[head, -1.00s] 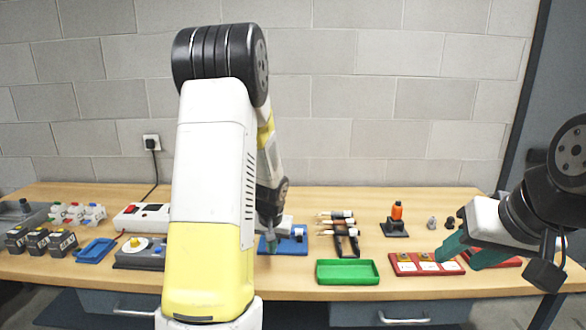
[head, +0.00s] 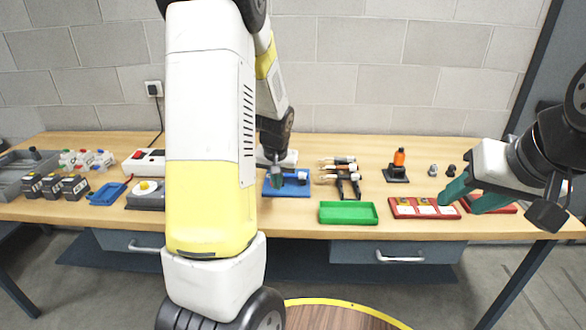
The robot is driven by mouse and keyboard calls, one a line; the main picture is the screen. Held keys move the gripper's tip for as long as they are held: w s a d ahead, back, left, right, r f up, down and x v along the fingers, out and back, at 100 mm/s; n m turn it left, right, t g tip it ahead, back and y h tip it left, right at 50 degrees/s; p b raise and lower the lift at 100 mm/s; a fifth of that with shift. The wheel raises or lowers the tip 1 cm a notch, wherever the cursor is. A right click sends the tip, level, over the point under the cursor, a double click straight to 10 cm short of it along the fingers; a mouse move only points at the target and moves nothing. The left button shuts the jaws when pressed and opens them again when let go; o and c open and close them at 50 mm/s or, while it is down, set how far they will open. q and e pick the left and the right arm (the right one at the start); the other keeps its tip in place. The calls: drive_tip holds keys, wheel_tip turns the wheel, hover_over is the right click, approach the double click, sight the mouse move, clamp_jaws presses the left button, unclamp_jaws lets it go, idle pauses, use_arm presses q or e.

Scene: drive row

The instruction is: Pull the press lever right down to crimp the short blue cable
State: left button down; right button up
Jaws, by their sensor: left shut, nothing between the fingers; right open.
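A low blue fixture (head: 299,188) stands near the bench front, just right of my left arm; I take it for the press. My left gripper (head: 276,182) is shut and empty, pointing down at the fixture's left part; I cannot tell if it touches. The lever is not clearly visible, and my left arm hides part of this area. Several cables with dark ends (head: 338,160) lie on a dark rack to the right; a short blue cable cannot be picked out. My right gripper (head: 470,196) is open and empty at the right, by the red trays.
A green tray (head: 348,213) is at the front edge. A red tray with cards (head: 424,208) lies to its right. An orange-topped stand (head: 397,165) stands behind. Dark boxes (head: 53,186), a blue tray (head: 107,194) and a white switch box (head: 146,162) are at the left.

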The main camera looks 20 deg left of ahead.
use_arm(q)
drive_tip(key=s+d, duration=0.3)
drive_tip(key=s, duration=0.6)
drive_tip(key=w+a+r+n+g+h, duration=0.15)
drive_tip(key=w+a+r+n, duration=0.25)
drive_tip(key=w+r+n, duration=0.45)
drive_tip(key=w+a+r+n+g+h, duration=0.15)
drive_tip(key=w+a+r+n, duration=0.35)
drive_tip(key=n, duration=0.6)
drive_tip(key=shift+t, duration=0.4)
drive_tip(key=d+f, duration=0.1)
drive_tip(key=f, duration=0.3)
drive_tip(key=d+f, duration=0.1)
drive_tip(key=f, duration=0.3)
drive_tip(key=d+f, duration=0.1)
drive_tip(key=f, duration=0.3)
drive_tip(key=shift+s+f, duration=0.1)
drive_tip(key=shift+f, duration=0.1)
